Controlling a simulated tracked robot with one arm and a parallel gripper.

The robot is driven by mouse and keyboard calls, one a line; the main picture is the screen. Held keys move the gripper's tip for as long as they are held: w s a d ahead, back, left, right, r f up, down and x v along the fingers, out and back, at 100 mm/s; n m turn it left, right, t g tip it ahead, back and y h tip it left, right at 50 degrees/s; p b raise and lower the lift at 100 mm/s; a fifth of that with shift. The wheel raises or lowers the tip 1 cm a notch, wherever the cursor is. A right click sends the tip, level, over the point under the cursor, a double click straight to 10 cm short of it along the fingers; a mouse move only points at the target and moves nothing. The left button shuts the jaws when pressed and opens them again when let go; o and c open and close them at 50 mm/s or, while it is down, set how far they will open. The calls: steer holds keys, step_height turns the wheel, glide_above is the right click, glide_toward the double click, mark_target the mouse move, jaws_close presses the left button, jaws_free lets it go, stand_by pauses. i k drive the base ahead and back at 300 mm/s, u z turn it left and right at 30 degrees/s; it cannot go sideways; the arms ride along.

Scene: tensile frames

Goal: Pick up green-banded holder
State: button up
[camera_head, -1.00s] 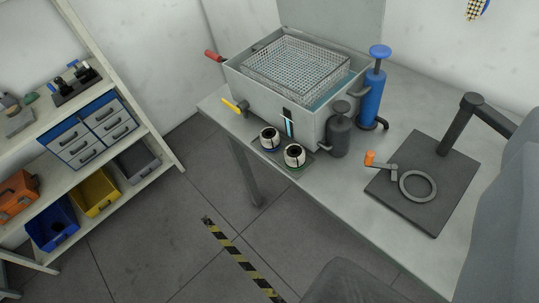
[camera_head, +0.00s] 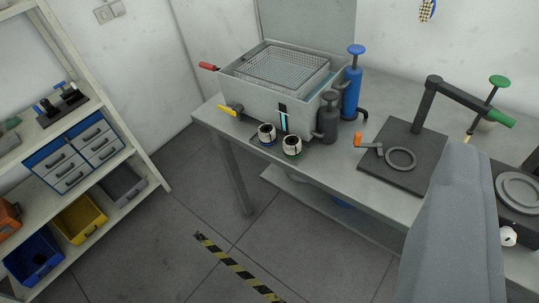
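The green-banded holder (camera_head: 292,146) is a small white-and-black cylinder with a trace of green around its lower part. It stands upright at the front edge of the bench, before the grey tank. A similar holder (camera_head: 267,134) with a bluish lower part stands just to its left, a little apart. Both holders are small in the picture, so the band colours are faint. My gripper's fingers do not show. A large grey part of my own arm covers the lower right of the view.
The tank (camera_head: 265,105) holds a wire basket, with a yellow lever (camera_head: 230,110) at its front left. A grey pump (camera_head: 328,118) and a blue pump (camera_head: 352,88) stand right of the holders. A shelf (camera_head: 150,170) with bins stands left.

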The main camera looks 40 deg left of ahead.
mark_target(292, 146)
steer(key=z, duration=0.15)
steer(key=i, duration=0.9)
steer(key=u, duration=0.05)
